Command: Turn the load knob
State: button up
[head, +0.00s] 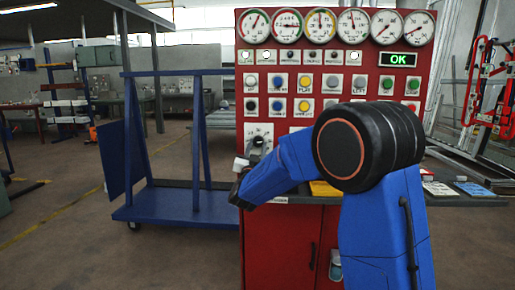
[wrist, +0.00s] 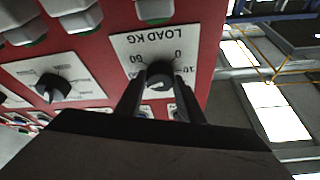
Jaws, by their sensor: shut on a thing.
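The load knob (wrist: 159,72) is a round black knob on a white plate (wrist: 128,43) marked "LOAD KG", with a number scale around it. The plate is on a red panel. My gripper (wrist: 160,92) has its two dark fingers on either side of the knob and is shut on it. The fingers and the gripper body hide the lower part of the plate. In the head view, my blue arm reaches down and left across the front of the red control panel (head: 344,62) and hides part of it.
Another black knob (wrist: 51,87) on its own white plate is left of the load knob in the wrist view. The panel carries several dials, coloured buttons and a green "OK" display (head: 403,60). A blue cart (head: 175,205) stands left of the panel, with open floor in front.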

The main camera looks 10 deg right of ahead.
dwell(0.4)
jog(key=o, duration=1.1)
jog(key=shift+c, duration=0.2)
jog(key=shift+s, duration=0.1)
jog(key=v, duration=1.7)
jog(key=shift+a, duration=0.25)
